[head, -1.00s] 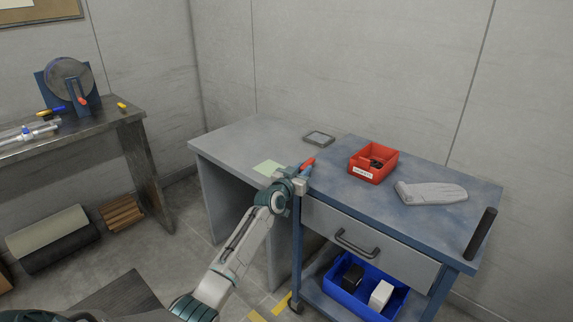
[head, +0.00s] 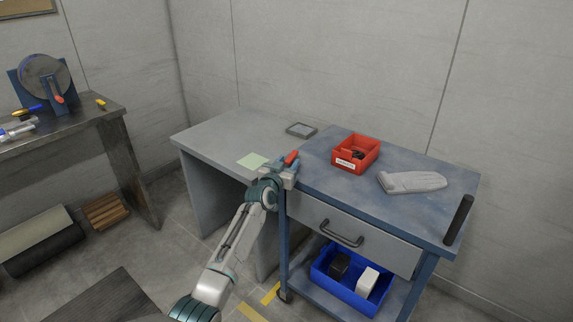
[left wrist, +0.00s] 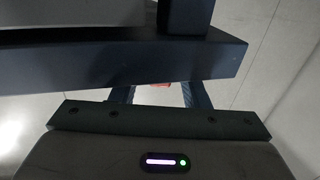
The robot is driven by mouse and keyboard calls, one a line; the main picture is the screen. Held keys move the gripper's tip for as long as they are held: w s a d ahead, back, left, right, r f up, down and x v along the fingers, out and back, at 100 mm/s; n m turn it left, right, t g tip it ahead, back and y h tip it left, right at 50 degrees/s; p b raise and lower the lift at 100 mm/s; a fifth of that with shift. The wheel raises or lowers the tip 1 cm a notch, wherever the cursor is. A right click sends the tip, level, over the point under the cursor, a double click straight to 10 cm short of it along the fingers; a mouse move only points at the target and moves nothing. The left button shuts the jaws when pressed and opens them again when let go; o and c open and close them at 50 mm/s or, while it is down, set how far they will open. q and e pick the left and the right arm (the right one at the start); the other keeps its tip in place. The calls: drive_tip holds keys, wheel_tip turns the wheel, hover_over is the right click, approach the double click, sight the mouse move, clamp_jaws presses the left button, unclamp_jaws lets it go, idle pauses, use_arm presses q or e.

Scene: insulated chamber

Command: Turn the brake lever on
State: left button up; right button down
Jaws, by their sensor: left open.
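A small red grip (head: 291,158), which looks like the brake lever's handle, shows at the left front corner of the blue cart (head: 400,205). My left gripper (head: 285,168) is open at this corner, right by the red grip. In the left wrist view, a sliver of red (left wrist: 161,85) shows between the two open fingers (left wrist: 157,94), below the cart's dark edge (left wrist: 120,62). Most of the lever is hidden, and I cannot tell whether the fingers touch it. My right gripper is not in view.
The cart carries a red bin (head: 357,153) and a grey glove (head: 412,181); a blue bin (head: 352,292) sits on its lower shelf. A grey desk (head: 215,140) stands left of it. Another red-tipped handle (head: 58,98) is on the drum at the left bench.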

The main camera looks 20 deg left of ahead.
use_arm(q)
drive_tip(key=shift+s, duration=0.25)
drive_tip(key=shift+s+p, duration=0.6)
drive_tip(key=shift+s, duration=0.5)
drive_tip(key=s, duration=0.8)
drive_tip(key=shift+p, duration=0.45)
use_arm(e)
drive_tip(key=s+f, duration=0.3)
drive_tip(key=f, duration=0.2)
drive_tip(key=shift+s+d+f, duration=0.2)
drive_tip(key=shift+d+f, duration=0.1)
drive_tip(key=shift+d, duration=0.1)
use_arm(q)
drive_tip(key=shift+a, duration=0.1)
